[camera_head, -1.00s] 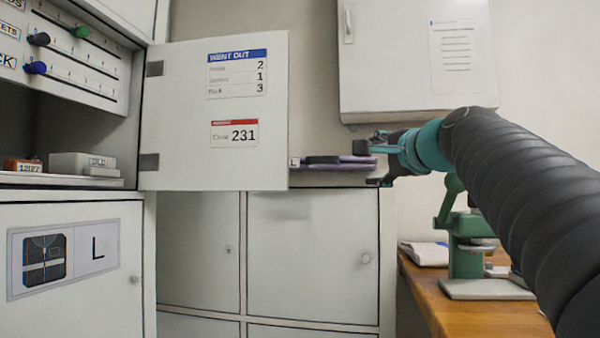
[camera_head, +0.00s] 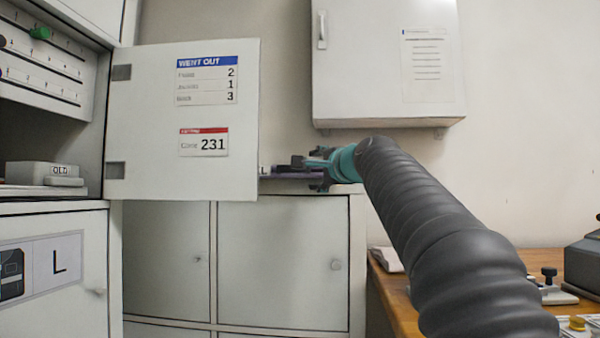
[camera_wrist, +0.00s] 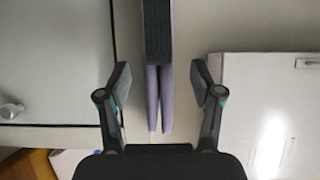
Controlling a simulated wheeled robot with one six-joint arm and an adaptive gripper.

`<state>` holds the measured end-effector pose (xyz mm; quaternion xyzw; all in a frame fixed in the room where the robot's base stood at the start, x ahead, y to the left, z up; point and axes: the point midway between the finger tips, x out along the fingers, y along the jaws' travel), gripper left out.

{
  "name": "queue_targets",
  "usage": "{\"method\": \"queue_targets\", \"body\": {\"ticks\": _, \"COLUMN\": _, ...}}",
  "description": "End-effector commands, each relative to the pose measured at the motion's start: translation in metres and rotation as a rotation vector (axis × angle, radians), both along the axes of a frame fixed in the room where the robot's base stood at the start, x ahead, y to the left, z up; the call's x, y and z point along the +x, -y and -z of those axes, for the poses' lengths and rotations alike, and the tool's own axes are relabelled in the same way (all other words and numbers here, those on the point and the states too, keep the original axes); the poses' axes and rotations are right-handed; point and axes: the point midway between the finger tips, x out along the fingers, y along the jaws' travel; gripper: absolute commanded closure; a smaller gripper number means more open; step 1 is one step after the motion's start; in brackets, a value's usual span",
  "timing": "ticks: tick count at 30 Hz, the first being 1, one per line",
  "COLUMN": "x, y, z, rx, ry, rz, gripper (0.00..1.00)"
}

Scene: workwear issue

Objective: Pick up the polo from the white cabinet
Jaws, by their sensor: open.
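The polo is a folded purple garment (camera_head: 288,176) lying flat above the white cabinet (camera_head: 285,255), partly hidden by the open door and my gripper. In the wrist view the polo (camera_wrist: 167,98) appears edge-on as two purple layers, with a dark grey part (camera_wrist: 157,30) farther along. My gripper (camera_wrist: 162,84) is open, one finger on each side of the polo's near end. A gap shows between each finger and the cloth, with no contact visible. In the head view my gripper (camera_head: 322,172) is at the right end of the polo, small and partly blocked by my arm.
An open white door (camera_head: 180,165) with notices covers the left side of the cabinet top. A wall cabinet (camera_head: 365,70) hangs above. A wooden bench (camera_head: 390,290) with equipment stands at the right.

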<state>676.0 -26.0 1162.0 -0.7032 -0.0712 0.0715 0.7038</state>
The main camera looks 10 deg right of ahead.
Motion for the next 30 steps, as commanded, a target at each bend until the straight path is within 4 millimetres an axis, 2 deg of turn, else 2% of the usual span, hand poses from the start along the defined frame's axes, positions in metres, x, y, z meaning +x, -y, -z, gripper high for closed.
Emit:
{"method": "queue_targets", "body": {"ticks": 5, "x": 0.018, "y": -0.003, "z": -0.001, "rx": 0.0, "ry": -0.001, "rz": 0.0, "gripper": 0.34}}
{"method": "queue_targets", "body": {"ticks": 13, "x": 0.02, "y": -0.004, "z": 0.0, "rx": -0.001, "ry": 0.001, "rz": 0.001, "gripper": 0.34}}
{"method": "queue_targets", "body": {"ticks": 14, "x": 0.02, "y": -0.004, "z": 0.0, "rx": -0.001, "ry": 0.001, "rz": 0.001, "gripper": 0.39}}
{"method": "queue_targets", "body": {"ticks": 21, "x": 0.02, "y": -0.004, "z": 0.0, "rx": -0.001, "ry": 0.0, "rz": 0.001, "gripper": 0.99}}
{"method": "queue_targets", "body": {"ticks": 30, "x": 0.02, "y": -0.004, "z": -0.002, "rx": -0.001, "ry": 0.002, "rz": 0.001, "gripper": 1.0}}
